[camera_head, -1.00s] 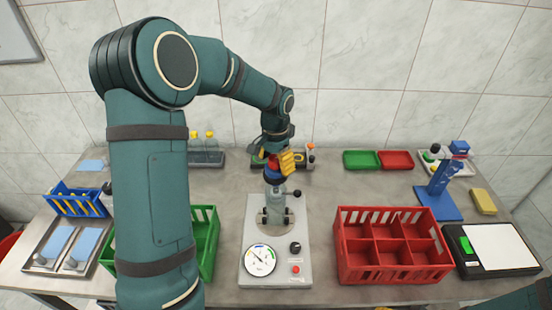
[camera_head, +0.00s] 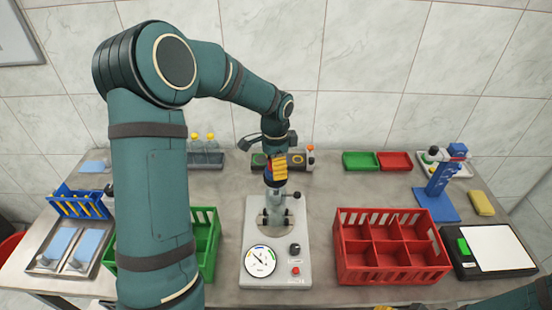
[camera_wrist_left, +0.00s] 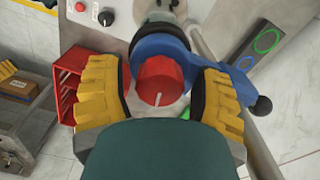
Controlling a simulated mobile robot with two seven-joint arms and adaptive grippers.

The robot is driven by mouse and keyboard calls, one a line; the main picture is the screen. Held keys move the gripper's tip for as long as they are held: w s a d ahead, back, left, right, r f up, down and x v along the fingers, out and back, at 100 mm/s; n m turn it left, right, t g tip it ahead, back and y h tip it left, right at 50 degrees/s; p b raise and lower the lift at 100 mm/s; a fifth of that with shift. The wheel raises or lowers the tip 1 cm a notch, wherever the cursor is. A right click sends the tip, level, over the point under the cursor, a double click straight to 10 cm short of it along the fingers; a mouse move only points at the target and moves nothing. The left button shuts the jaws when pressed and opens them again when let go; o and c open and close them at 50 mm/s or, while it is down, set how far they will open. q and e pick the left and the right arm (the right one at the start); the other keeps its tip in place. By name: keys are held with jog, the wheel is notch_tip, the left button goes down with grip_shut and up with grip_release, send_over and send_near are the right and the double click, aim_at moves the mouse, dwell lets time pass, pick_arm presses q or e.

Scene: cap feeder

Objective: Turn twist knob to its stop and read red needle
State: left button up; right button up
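The twist knob (camera_wrist_left: 160,82) is red with a white line and sits on top of a blue collar (camera_wrist_left: 150,52) with a black-ball lever. My left gripper (camera_wrist_left: 160,92) has its yellow fingers on either side of the knob, with narrow gaps showing, so it looks open around it. In the head view my left gripper (camera_head: 276,170) is over the grey stand (camera_head: 250,215) and hides most of the knob. The round white dial (camera_head: 260,261) is at the stand's front left; its needle is too small to read. My right gripper is out of view.
A black knob (camera_head: 295,249) and a red button (camera_head: 295,271) are beside the dial. A green crate (camera_head: 209,225) stands left of the stand, a red divided crate (camera_head: 390,275) right. Small green (camera_head: 360,161) and red trays (camera_head: 396,161) are behind.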

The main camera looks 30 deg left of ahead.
pick_arm(q)
jog(key=shift+o, duration=1.2)
jog(key=shift+r+p, duration=1.65)
jog(key=shift+r, duration=1.9)
